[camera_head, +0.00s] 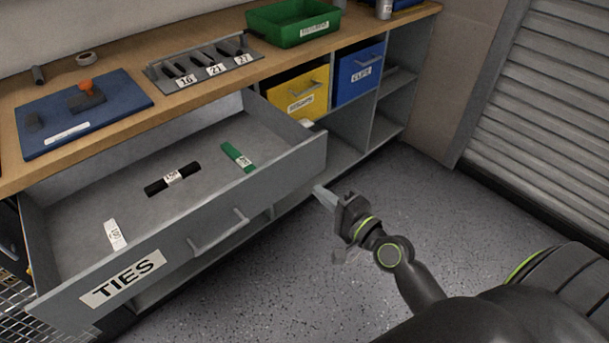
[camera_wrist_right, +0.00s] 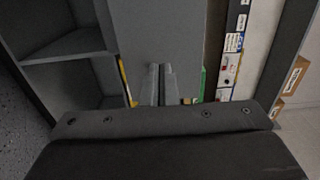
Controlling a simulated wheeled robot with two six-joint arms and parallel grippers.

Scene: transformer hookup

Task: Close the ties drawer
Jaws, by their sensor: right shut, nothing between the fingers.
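The grey ties drawer (camera_head: 75,278) is pulled far out from under the bench in the head view, with a "TIES" label and a bar handle (camera_head: 219,233) on its front. Inside lie a black tie bundle (camera_head: 172,179), a green one (camera_head: 238,157) and a white one (camera_head: 115,234). My right gripper (camera_head: 322,195) is just right of the drawer front's right end, over the floor. Its fingers are shut and empty; whether they touch the drawer cannot be told. In the right wrist view the shut fingers (camera_wrist_right: 162,84) point at a grey panel. My left gripper is out of view.
The wooden benchtop (camera_head: 130,120) carries a blue mat (camera_head: 50,125), a slotted tool rack (camera_head: 205,62) and a green bin (camera_head: 290,25). Below sit a yellow bin (camera_head: 297,95) and a blue bin (camera_head: 358,72). Speckled floor (camera_head: 430,190) is clear around my right arm. A shutter (camera_head: 550,90) stands at right.

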